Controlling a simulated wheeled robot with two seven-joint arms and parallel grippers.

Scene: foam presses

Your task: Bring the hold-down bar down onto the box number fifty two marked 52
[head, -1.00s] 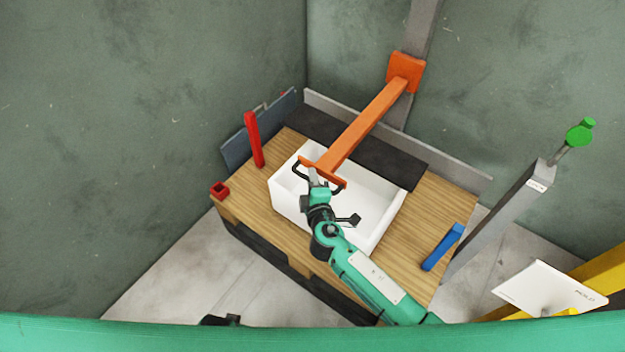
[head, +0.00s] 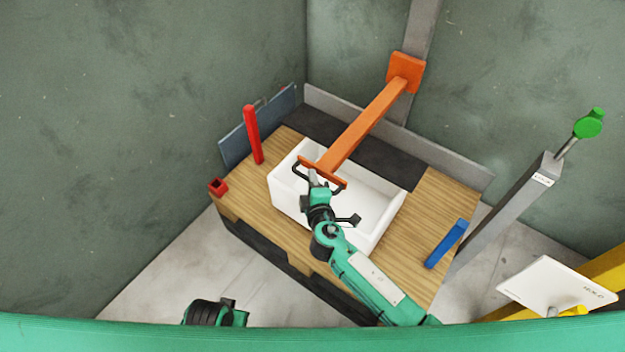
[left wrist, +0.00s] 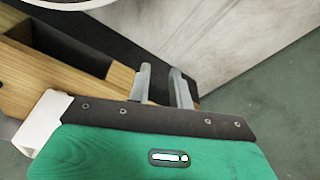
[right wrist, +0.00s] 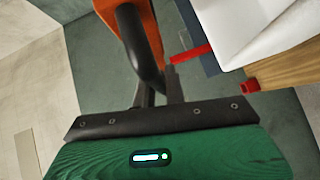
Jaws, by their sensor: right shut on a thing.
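The orange hold-down bar (head: 362,128) slants from its orange block (head: 405,72) on the grey upright to a cross-piece above the white open box (head: 372,238). No number shows on the box from here. My right gripper (head: 314,178) is shut on the bar's black handle, over the box's far left part. The handle (right wrist: 138,45) lies between the fingers in the right wrist view. Whether the bar touches the box is unclear. My left gripper (head: 230,304) is low at the front, off the bench; its fingers (left wrist: 162,85) are apart and empty in the left wrist view.
The wooden bench (head: 245,205) carries a red upright (head: 252,135), a small red piece (head: 217,187) and a blue bar (head: 446,244). To the right stand a grey post (head: 508,205) with a green knob (head: 588,123) and a white sign plate (head: 550,285).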

